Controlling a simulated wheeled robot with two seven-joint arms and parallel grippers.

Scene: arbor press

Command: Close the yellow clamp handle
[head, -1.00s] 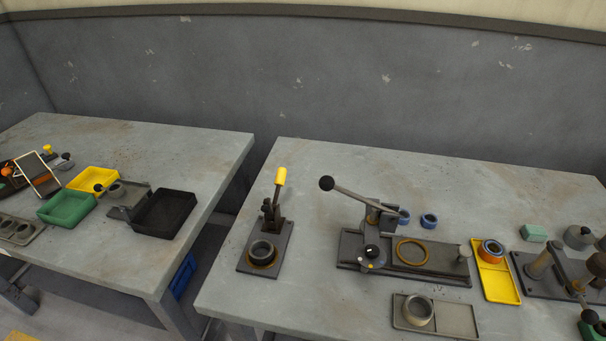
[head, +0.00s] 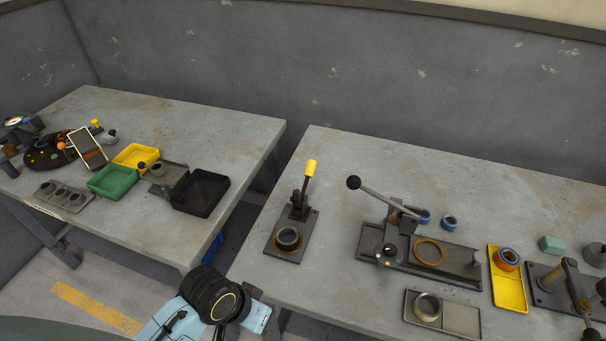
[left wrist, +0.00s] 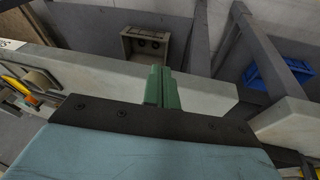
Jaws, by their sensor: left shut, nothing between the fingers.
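The yellow clamp handle (head: 310,168) stands upright on its toggle clamp, which is bolted to a dark base plate (head: 281,252) near the left edge of the right table. A grey ring (head: 288,238) sits on the plate in front of the clamp. My left arm comes in at the bottom of the head view, in front of the tables and well short of the clamp; its fingers cannot be made out there. In the left wrist view my left gripper (left wrist: 162,88) has its green fingers shut together with nothing between them. My right gripper is out of view.
On the right table (head: 340,290), a lever press (head: 400,230) with a black knob stands right of the clamp. A grey tray (head: 460,318) and a yellow tray (head: 508,290) lie nearby. A gap separates it from the left table (head: 150,225), which holds a black bin (head: 200,192).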

